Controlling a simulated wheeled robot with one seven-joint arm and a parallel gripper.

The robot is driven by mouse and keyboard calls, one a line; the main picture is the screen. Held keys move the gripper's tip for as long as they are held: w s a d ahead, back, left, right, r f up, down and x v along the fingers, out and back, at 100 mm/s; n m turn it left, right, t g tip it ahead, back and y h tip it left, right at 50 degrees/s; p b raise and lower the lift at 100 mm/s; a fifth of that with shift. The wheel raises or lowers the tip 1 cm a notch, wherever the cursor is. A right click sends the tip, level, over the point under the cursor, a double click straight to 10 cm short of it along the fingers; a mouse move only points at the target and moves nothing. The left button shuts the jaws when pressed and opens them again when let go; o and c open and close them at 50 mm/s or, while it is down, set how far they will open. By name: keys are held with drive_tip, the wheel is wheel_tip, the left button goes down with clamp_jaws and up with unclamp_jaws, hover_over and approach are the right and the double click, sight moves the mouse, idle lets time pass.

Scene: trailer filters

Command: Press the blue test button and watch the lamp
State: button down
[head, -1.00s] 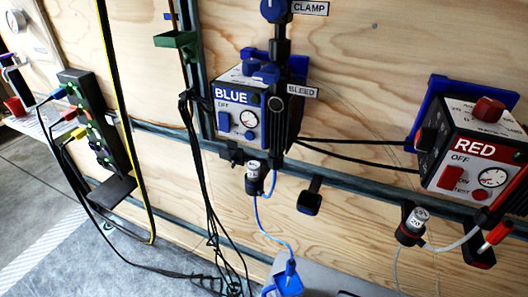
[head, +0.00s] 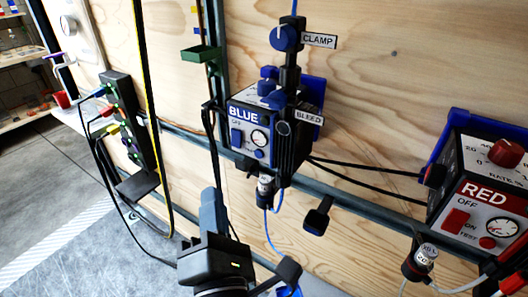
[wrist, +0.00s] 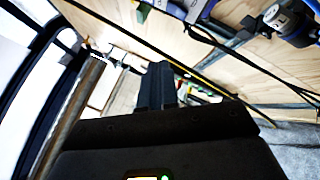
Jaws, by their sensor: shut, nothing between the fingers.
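The blue unit (head: 242,118) is a dark box labelled BLUE, mounted on a blue bracket on the plywood wall. Its front has a blue rocker switch (head: 236,137), a round gauge (head: 258,138) and a small blue button (head: 258,154) below the gauge. I cannot make out a lit lamp on it. My gripper (head: 211,194) is below and left of the unit's front in the head view, pointing up, shut and empty. It appears apart from the button. In the wrist view its shut fingers (wrist: 161,72) point ahead; the button cannot be made out there.
The CLAMP knob (head: 284,38) stands above the unit, and the BLEED tag (head: 309,117) is at its right. The red unit (head: 477,195) is at the right. A power strip (head: 131,120) with cables hangs at the left. Black cables hang near my gripper.

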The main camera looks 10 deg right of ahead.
idle(0.3)
drive_tip(key=w+d+p, duration=0.1)
drive_tip(key=w+d, duration=0.4)
drive_tip(key=w, duration=0.2)
drive_tip(key=shift+d+p, duration=0.2)
drive_tip(key=shift+p, duration=0.15)
drive_tip(key=shift+w+d, duration=0.1)
idle(2.0)
drive_tip(key=shift+w+d, duration=0.2)
drive_tip(key=shift+w+d, duration=0.2)
drive_tip(key=shift+w, duration=0.1)
idle(1.0)
drive_tip(key=shift+s+a, duration=0.45)
drive_tip(key=shift+s, duration=0.2)
drive_tip(key=shift+s+a+b, duration=0.35)
drive_tip(key=shift+s+a, duration=0.45)
drive_tip(key=shift+s, duration=0.2)
drive_tip(key=shift+s+a+b, duration=0.35)
drive_tip(key=shift+s+a, duration=0.4)
drive_tip(key=shift+s, duration=0.2)
